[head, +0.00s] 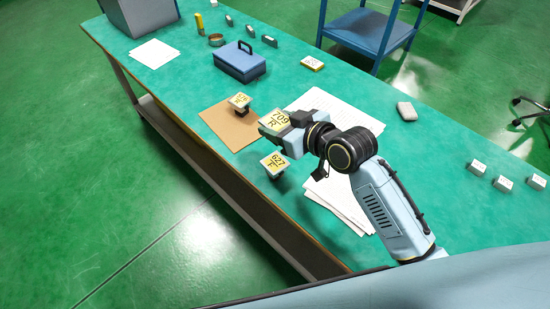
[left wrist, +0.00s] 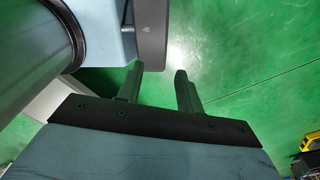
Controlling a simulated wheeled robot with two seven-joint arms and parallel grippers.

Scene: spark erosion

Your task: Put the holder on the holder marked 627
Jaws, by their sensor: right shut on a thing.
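The holder marked 627 (head: 273,164) stands upright on the green bench near its front edge, its yellow-and-white label facing up. My right gripper (head: 279,128) is shut on a holder marked 709 (head: 273,121) and has it just behind the 627 holder in the picture, apart from it. The underside of the 709 holder is hidden, so its height over the bench is hard to tell. My left gripper (left wrist: 158,88) shows only in the left wrist view, with its two fingers apart and nothing between them, over green floor.
Another labelled holder (head: 239,101) stands on a brown board (head: 222,128) left of my right gripper. White papers (head: 340,195) lie under and beside my right arm.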

